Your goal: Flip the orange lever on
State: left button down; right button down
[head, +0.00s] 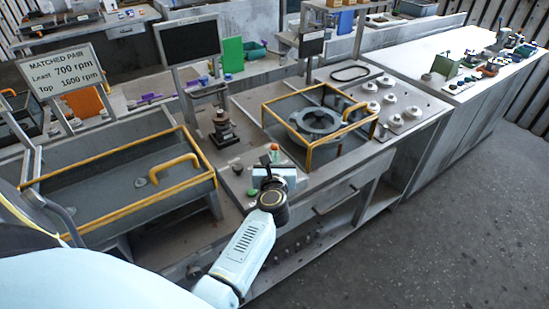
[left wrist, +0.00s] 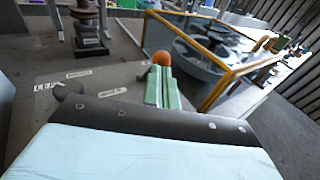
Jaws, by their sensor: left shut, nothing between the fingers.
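The orange lever's round knob (head: 275,147) stands up from the grey control panel at the front of the middle bench. In the left wrist view the orange knob (left wrist: 162,58) shows just beyond my fingertips. My left gripper (head: 274,160) is at the lever, with its green fingers shut together and empty. The fingers (left wrist: 161,82) point at the knob and hide the lever's stem and base. I cannot tell whether they touch it. My right gripper is not in view.
A dark pedestal fixture (head: 223,130) stands to the left, beside a yellow-railed tray (head: 110,205). A green button (head: 252,192) sits on the panel near my wrist. The floor at right (head: 420,240) is clear.

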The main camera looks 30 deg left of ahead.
pick_arm(q)
jog(key=shift+w+a+r+p, duration=0.15)
jog(key=shift+a+r+p, duration=0.25)
jog(key=shift+r, duration=0.1)
dwell(0.4)
jog(key=shift+w+a+r, duration=0.1)
jog(key=shift+a+r, duration=0.1)
jog(key=shift+r, duration=0.05)
jog(key=shift+w+a+r+p, duration=0.2)
jog(key=shift+a+r+p, duration=0.15)
jog(key=shift+a+p, duration=0.15)
jog(key=shift+w+a+r+p, duration=0.2)
jog(key=shift+a+r+p, duration=0.15)
jog(key=shift+a, duration=0.1)
jog(key=shift+w+a+r+p, duration=0.1)
jog(key=shift+w+a, duration=0.2)
jog(key=shift+a, duration=0.45)
jog(key=shift+w+a+r+p, duration=0.15)
jog(key=shift+w+a, duration=0.15)
jog(key=shift+a, duration=0.45)
jog(key=shift+w+a+r+p, duration=0.1)
jog(key=shift+w+a, duration=0.2)
jog(key=shift+a, duration=0.45)
jog(key=shift+d, duration=0.1)
jog(key=s+d+r+p, duration=0.5)
jog(key=s+r+p, duration=0.1)
jog(key=s, duration=0.4)
jog(key=shift+s+d+r, duration=0.15)
jog(key=shift+s+r, duration=0.1)
jog(key=shift+r, duration=0.3)
